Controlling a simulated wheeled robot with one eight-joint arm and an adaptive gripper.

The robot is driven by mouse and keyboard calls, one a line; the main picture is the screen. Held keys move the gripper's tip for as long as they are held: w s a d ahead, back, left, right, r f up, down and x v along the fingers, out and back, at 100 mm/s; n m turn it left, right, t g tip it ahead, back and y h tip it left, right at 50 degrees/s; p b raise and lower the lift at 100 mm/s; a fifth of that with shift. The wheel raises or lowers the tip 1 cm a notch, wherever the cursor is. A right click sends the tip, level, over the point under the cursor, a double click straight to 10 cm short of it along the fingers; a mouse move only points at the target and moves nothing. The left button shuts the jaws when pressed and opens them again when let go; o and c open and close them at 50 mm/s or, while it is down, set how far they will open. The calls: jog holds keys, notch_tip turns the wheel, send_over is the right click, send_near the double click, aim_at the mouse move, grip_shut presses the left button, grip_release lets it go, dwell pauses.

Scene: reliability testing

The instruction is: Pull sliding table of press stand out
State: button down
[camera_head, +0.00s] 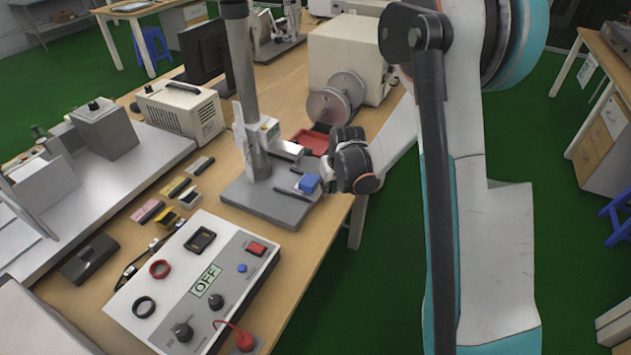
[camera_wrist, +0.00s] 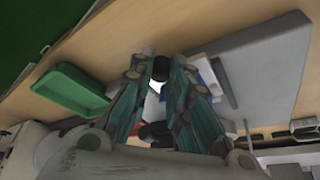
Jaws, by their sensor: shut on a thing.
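The press stand (camera_head: 270,204) has a flat grey base and an upright grey column, and stands near the right edge of the wooden bench. A blue block (camera_head: 309,183) sits on the near right part of the stand, at its sliding table. My gripper (camera_head: 325,182) reaches in from the right beside the blue block; its fingertips are mostly hidden in the head view. In the wrist view, my gripper (camera_wrist: 160,72) is shut on a small round dark knob (camera_wrist: 160,67) at the stand's edge. The grey base (camera_wrist: 262,75) lies beyond the fingers.
A control box (camera_head: 195,285) marked OFF stands in front of the press stand. A red tray (camera_head: 312,142) and a machine with round discs (camera_head: 338,98) lie behind it. A green tray (camera_wrist: 72,92) shows in the wrist view. Green floor is free right of the bench.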

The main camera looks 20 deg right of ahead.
jog(key=shift+s+d, duration=0.85)
jog(key=shift+d, duration=0.1)
jog(key=c, duration=1.8)
grip_release()
jog(key=shift+r, duration=0.1)
jog(key=v, duration=1.1)
jog(key=shift+s+r, duration=0.2)
jog(key=shift+r, duration=0.15)
